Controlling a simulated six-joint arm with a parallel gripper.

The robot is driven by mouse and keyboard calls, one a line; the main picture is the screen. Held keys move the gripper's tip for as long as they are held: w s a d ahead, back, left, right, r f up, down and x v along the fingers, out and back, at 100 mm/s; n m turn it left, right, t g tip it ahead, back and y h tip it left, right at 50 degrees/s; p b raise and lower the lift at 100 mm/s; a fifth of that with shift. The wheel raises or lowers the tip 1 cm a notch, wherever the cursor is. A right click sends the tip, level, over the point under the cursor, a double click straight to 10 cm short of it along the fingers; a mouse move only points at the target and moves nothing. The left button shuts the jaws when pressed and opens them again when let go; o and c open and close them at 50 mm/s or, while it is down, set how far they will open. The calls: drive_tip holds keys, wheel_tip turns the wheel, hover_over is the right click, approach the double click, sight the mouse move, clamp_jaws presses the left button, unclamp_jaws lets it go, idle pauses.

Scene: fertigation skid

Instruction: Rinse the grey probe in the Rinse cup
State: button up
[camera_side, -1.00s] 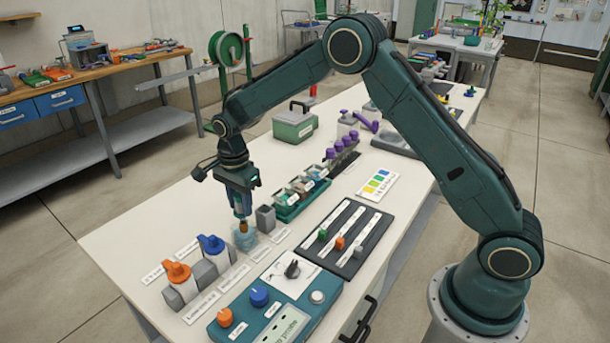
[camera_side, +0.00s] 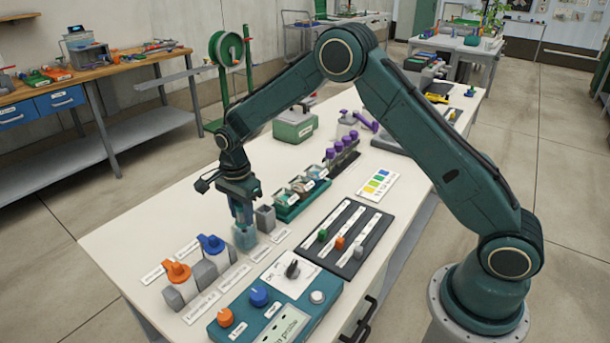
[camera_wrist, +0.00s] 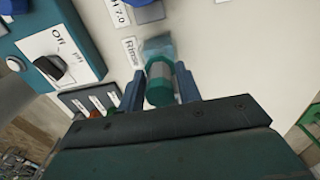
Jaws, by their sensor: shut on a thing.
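The grey probe (camera_wrist: 159,70) has a green end and sits between the two blue fingers of my gripper (camera_wrist: 159,92) in the wrist view. My gripper (camera_side: 242,215) is shut on it and points down over the Rinse cup (camera_side: 245,239) in the side view. The cup is clear and bluish; in the wrist view the cup (camera_wrist: 157,46) shows just beyond the probe, by a "Rinse" label (camera_wrist: 130,52). The probe's lower end appears to be inside the cup; its tip is hidden.
A grey block holder (camera_side: 265,218) stands close to the right of the cup. A green tray of jars (camera_side: 300,195) is behind right. A control box (camera_side: 270,305) with knobs lies in front.

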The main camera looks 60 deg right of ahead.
drive_tip(key=shift+r, duration=0.25)
drive_tip(key=shift+r, duration=0.6)
drive_tip(key=shift+f, duration=0.15)
drive_tip(key=shift+f, duration=0.7)
drive_tip(key=shift+r, duration=0.2)
drive_tip(key=shift+r, duration=0.6)
drive_tip(key=shift+f, duration=0.2)
drive_tip(key=shift+f, duration=0.6)
drive_tip(key=shift+r, duration=0.15)
